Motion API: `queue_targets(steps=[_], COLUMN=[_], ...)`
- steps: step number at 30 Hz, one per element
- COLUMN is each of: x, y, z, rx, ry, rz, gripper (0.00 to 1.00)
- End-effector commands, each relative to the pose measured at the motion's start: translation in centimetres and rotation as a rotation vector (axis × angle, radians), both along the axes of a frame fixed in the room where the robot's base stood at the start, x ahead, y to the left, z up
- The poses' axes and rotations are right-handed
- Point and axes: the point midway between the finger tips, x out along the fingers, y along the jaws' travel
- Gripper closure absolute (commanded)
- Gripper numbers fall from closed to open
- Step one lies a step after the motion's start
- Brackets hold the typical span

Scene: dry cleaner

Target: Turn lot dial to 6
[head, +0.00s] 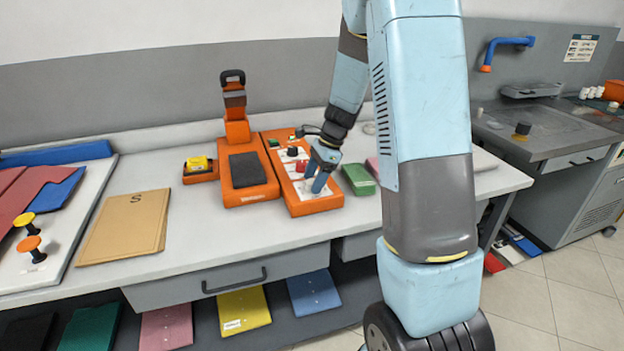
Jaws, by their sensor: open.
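An orange control box (314,205) with a pale top panel stands on the white counter. On its panel are a black knob (292,151), a red knob (301,166) and small green parts near the back. Which of these is the lot dial I cannot tell, and no numbers are readable.
An orange device with a dark pad (247,170) and upright post stands left of the box. A green block (358,179) lies close on the right. A brown folder (127,226) lies on the counter (190,235) further left, with clear surface between.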

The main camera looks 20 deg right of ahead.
Motion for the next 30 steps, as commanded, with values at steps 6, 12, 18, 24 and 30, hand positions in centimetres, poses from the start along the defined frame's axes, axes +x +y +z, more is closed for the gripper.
queue_targets(steps=[6, 12, 18, 24, 30], x=[0.1, 0.1, 0.1, 0.1, 0.0], y=[-0.6, -2.1, -3.6, -4.7, -5.2], z=[1.5, 5.0, 8.5, 11.3, 12.5], rx=[0.0, 0.0, -0.001, 0.0, 0.0], ry=[-0.004, -0.005, -0.003, -0.002, 0.0], rz=[0.0, -0.001, 0.0, -0.001, -0.001], gripper=[0.34, 0.34, 0.34, 0.34, 0.34])
